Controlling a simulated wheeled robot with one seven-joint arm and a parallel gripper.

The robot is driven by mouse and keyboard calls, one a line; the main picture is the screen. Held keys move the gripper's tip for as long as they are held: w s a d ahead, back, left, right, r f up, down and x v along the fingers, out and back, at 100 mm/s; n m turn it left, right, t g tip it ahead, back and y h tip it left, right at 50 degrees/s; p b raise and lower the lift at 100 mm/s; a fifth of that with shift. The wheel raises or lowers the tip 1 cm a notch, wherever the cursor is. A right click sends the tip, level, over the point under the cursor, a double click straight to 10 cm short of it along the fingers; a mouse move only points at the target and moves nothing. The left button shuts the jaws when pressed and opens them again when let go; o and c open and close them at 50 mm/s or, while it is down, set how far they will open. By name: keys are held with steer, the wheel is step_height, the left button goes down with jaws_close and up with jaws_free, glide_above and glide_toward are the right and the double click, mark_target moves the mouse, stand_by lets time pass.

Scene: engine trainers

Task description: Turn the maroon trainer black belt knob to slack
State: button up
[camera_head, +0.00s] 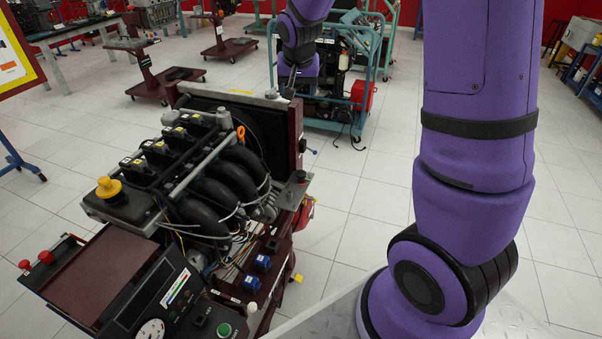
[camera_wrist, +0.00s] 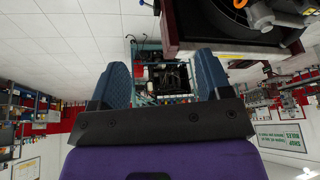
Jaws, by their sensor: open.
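The maroon trainer (camera_head: 285,225) carries a black engine (camera_head: 215,170) and stands left of centre in the head view. A small dark knob (camera_head: 299,177) sits on a grey plate at its right side; I cannot tell for certain whether it is the belt knob. My gripper (camera_head: 289,90) is at the trainer's far upper corner, beside the radiator frame, its tips partly hard to make out. In the wrist view my gripper (camera_wrist: 160,72) has its fingers wide apart with nothing between them. The maroon trainer's frame (camera_wrist: 240,45) lies outside them, at upper right.
A teal stand with an engine (camera_head: 345,80) and a red box (camera_head: 362,95) is behind my gripper; the stand also shows between the fingers in the wrist view (camera_wrist: 165,80).

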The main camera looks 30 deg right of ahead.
steer(key=w+d+f+m, duration=0.15)
steer(key=w+f, duration=0.25)
steer(key=f, duration=0.4)
steer(key=w+d+f, duration=0.2)
steer(key=w+f, duration=0.2)
steer(key=f, duration=0.4)
steer(key=m+g+h, duration=0.1)
glide_toward(301, 173)
steer(key=x, duration=0.9)
steer(key=shift+w+f, duration=0.1)
steer(key=shift+w, duration=0.05)
steer(key=c, duration=0.9)
